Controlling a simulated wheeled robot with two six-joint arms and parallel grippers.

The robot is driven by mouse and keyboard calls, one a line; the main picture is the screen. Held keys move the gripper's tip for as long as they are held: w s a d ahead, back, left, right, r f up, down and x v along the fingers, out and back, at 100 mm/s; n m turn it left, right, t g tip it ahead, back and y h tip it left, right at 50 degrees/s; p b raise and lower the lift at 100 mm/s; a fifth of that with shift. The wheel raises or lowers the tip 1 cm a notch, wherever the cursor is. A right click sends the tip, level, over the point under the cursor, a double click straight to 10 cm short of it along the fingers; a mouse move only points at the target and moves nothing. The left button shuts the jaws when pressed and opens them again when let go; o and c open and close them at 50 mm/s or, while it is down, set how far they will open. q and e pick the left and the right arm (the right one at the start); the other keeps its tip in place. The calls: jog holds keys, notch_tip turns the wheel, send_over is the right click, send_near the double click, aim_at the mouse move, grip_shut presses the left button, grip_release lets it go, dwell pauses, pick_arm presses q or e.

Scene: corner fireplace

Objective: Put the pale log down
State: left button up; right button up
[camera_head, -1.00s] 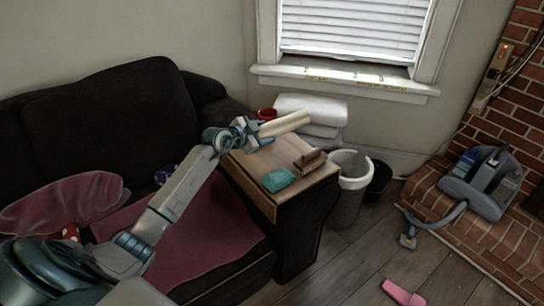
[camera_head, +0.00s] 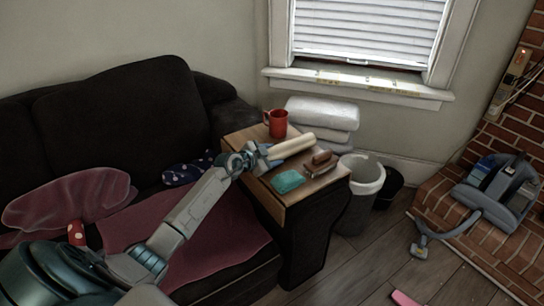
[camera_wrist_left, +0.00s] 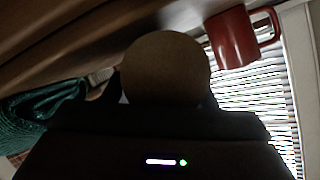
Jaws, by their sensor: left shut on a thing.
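The pale log (camera_head: 292,147) is a smooth, cream-coloured cylinder above the wooden top (camera_head: 240,141) on the sofa's arm. My left gripper (camera_head: 264,158) is shut on its near-left end, and the log points right, towards the window side. The log is low over the wood; I cannot tell whether it touches. In the left wrist view, the log's round end (camera_wrist_left: 166,68) fills the middle, with the jaws mostly dark. My right gripper is not in view.
A red mug (camera_head: 277,123) stands behind the log. A teal cloth (camera_head: 288,181) and a brown brush-like thing (camera_head: 319,163) lie in front. White folded stacks (camera_head: 318,113) and a bin (camera_head: 362,180) stand beyond. Bare wood shows at the near-left (camera_head: 263,190).

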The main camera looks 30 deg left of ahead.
pick_arm(q)
jog(key=shift+r, duration=0.1)
jog(key=o, duration=1.1)
jog(key=shift+f, duration=0.2)
jog(key=shift+c, duration=0.2)
jog(key=shift+o, duration=1.3)
jog(key=shift+r, duration=0.1)
